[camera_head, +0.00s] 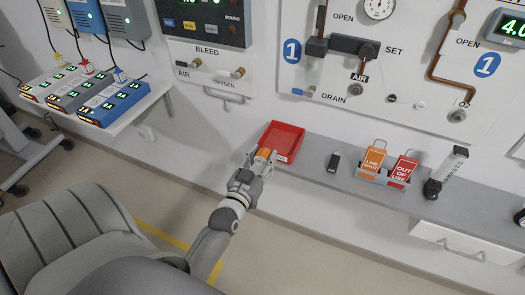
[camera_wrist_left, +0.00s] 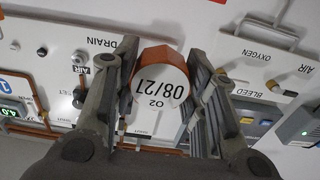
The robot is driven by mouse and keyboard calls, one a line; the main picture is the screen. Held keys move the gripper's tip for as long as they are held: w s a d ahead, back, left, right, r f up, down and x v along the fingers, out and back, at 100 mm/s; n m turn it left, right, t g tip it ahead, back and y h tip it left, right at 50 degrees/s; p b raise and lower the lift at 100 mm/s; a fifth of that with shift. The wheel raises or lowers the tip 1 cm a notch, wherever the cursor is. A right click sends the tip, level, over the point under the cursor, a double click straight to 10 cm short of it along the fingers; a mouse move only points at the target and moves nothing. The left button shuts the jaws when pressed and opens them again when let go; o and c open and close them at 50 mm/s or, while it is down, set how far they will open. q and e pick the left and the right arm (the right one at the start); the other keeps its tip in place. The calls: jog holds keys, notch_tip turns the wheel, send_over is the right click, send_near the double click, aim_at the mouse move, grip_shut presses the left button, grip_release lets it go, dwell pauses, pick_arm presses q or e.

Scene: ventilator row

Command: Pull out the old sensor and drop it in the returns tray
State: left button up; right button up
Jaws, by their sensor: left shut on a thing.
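My left gripper (camera_head: 262,163) is shut on the old sensor (camera_head: 263,154), an orange cylinder. In the left wrist view the sensor (camera_wrist_left: 160,90) shows a white round end marked "O2 08/21" between the two fingers (camera_wrist_left: 162,95). The returns tray (camera_head: 282,139) is a red open tray on the grey shelf. In the head view the gripper and sensor are at the tray's near left edge; I cannot tell how high above it they are. My right gripper is not in view.
The grey shelf (camera_head: 316,172) also carries a small dark object (camera_head: 333,162), a holder with orange and red tags (camera_head: 372,160), and a dark and grey tool (camera_head: 446,172). Several blue and grey monitors (camera_head: 112,103) stand on a left shelf. Wall panels with valves (camera_head: 340,45) rise behind.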

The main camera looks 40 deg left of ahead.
pick_arm(q)
jog(key=shift+w+a+f+b, duration=0.15)
jog(key=shift+w+a+b, duration=0.15)
jog(key=shift+w, duration=0.2)
jog(key=b+x, duration=0.1)
jog(key=x, duration=0.1)
jog(key=b+x, duration=0.1)
jog(key=x, duration=0.1)
jog(key=b+x, duration=0.1)
jog(key=x, duration=0.1)
jog(key=shift+s+f, duration=0.1)
jog(key=shift+f, duration=0.3)
jog(key=w+b, duration=0.1)
jog(key=w+f+b, duration=0.1)
jog(key=w, duration=0.1)
jog(key=w+a+f+b, duration=0.1)
jog(key=w, duration=0.1)
jog(key=shift+a, duration=0.15)
jog(key=shift+w+a+f+b, duration=0.1)
jog(key=shift+w+f+b, duration=0.4)
jog(key=shift+b, duration=0.2)
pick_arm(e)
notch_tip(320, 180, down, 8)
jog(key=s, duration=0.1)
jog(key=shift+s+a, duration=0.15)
pick_arm(q)
jog(key=o, duration=1.4)
jog(key=shift+f, duration=0.25)
